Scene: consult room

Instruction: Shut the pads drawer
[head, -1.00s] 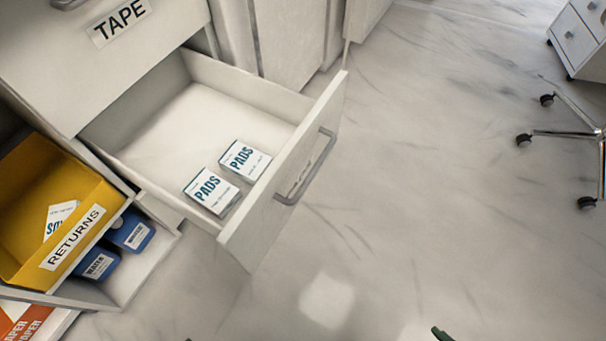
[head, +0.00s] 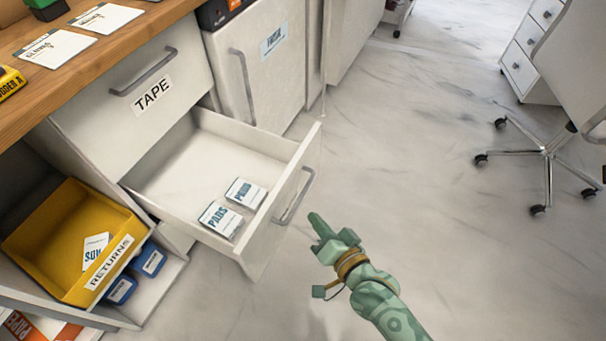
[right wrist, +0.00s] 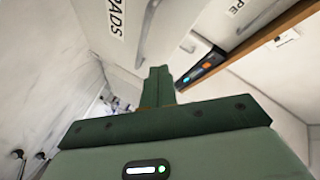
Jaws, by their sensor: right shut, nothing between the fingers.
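The pads drawer (head: 276,222) stands pulled out under the shut tape drawer (head: 150,95) in the head view. Two white boxes marked PADS (head: 221,219) lie inside near its front, and a grey bar handle (head: 296,196) is on its face. My green right gripper (head: 316,222) is shut and empty, to the right of the drawer front and apart from it. In the right wrist view the shut fingers (right wrist: 158,85) point ahead, with the PADS label (right wrist: 117,18) on the drawer front at upper left. My left gripper is not in view.
A yellow returns bin (head: 60,250) and blue bottles (head: 121,288) sit on the open shelf at left. A wooden counter (head: 60,75) runs above the drawers. A wheeled chair (head: 546,152) stands at right. The floor (head: 420,170) between is clear.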

